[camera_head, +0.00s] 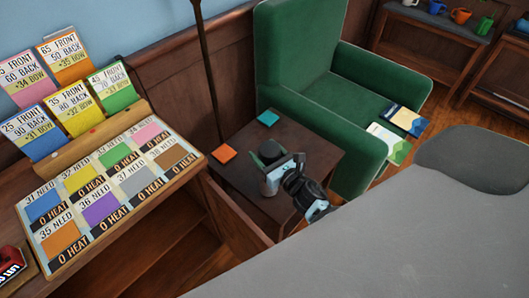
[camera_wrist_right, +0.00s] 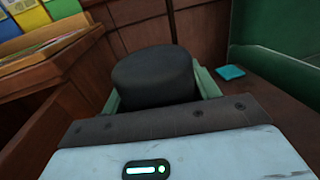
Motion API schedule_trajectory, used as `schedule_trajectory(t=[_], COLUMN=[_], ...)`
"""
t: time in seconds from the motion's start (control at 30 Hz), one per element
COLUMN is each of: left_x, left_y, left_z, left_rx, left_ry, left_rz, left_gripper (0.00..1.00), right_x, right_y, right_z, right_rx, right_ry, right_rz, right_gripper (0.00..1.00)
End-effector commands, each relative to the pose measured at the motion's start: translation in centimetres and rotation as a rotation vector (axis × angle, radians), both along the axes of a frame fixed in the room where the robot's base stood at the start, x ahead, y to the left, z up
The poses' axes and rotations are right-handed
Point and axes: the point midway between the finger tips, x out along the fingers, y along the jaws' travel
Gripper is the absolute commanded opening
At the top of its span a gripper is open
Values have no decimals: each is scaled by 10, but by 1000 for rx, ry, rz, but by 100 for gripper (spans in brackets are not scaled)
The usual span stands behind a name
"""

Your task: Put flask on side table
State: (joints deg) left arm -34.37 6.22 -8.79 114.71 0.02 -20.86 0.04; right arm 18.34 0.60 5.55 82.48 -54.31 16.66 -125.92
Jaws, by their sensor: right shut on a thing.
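The flask (camera_head: 269,152) has a dark, round, cap-like top and is upright in my right gripper (camera_head: 272,172). In the right wrist view the flask (camera_wrist_right: 154,78) shows as a dark cylinder between the pale green fingers; its lower part is hidden by the gripper. The right gripper is shut on it. The side table (camera_head: 312,155) is dark brown wood, and the flask is over its top. I cannot tell if the flask's base touches it. My left gripper is not in view.
An orange coaster (camera_head: 223,153) and a teal coaster (camera_head: 268,118) lie on the side table. A green armchair (camera_head: 291,62) with magazines (camera_head: 389,142) on its arm stands behind and right. A wooden bookcase (camera_head: 165,255) with colourful cards is left. A lamp pole (camera_head: 208,70) stands behind.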

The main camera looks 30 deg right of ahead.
Motion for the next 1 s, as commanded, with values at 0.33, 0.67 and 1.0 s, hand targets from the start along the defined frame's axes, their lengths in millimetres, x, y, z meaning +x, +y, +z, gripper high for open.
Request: schedule_trajectory(t=[0.33, 0.67, 1.0], left_x=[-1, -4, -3], left_y=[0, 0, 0], left_z=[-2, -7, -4], left_rx=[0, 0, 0], left_ry=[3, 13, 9], left_rz=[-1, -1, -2], left_gripper=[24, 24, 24], right_x=[1, 0, 1], right_y=[0, 0, 0], right_z=[0, -4, -2], right_rx=[-1, -1, -1], right_ry=[-5, -2, -3], right_rz=[1, 0, 0], right_gripper=[8, 81, 82])
